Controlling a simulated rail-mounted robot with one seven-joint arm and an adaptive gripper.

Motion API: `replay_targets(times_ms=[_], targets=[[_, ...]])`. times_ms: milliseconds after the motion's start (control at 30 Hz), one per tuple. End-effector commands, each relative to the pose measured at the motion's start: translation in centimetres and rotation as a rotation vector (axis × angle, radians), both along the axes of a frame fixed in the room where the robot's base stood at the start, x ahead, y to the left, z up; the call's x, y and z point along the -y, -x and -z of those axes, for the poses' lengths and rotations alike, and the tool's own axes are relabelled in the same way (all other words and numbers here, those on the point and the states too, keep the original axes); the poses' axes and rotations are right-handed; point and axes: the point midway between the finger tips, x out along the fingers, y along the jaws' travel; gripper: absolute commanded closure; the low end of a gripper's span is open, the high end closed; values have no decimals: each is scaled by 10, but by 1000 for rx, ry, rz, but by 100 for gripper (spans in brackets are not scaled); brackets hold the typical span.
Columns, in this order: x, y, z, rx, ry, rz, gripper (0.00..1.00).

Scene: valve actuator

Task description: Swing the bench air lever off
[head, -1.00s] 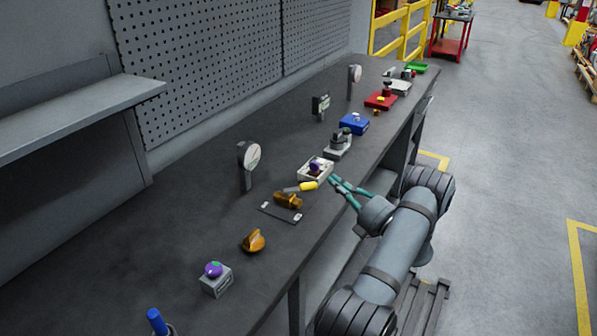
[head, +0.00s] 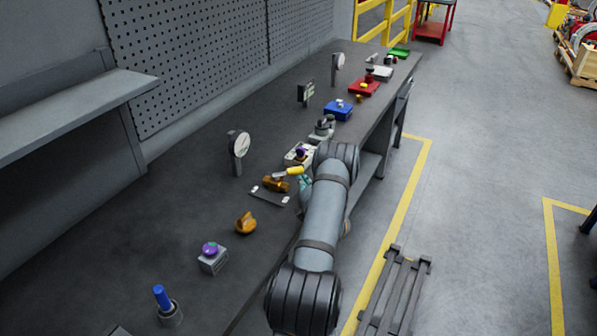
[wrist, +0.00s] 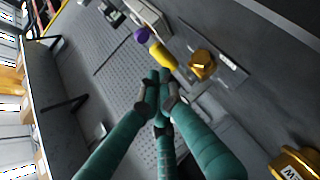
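The air lever has a long yellow handle (head: 294,170) on a brass valve body (head: 276,184) near the bench's front edge. In the wrist view the yellow handle (wrist: 162,56) lies just beyond my fingertips, with the brass body (wrist: 203,64) to its right. My gripper (wrist: 159,77) has teal fingers whose tips are drawn together, with nothing seen between them. Whether the tips touch the handle I cannot tell. In the head view my gripper (head: 304,182) is right beside the handle, partly hidden by my arm.
A box with a purple knob (head: 300,154) stands just behind the handle. A gauge (head: 238,150) stands farther back on the bench. An orange knob (head: 245,223), a purple button box (head: 212,258) and a blue-handled part (head: 165,303) stand nearer.

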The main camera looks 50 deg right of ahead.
Motion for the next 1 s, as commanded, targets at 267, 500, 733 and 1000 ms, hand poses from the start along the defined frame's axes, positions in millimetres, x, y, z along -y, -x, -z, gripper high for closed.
replay_targets(times_ms=[267,500,733,1000], targets=[[24,-32,7,0,1,-1,100],[31,-42,11,1,0,0,100],[32,-43,12,1,-1,0,100],[30,-46,13,2,1,-15,100]])
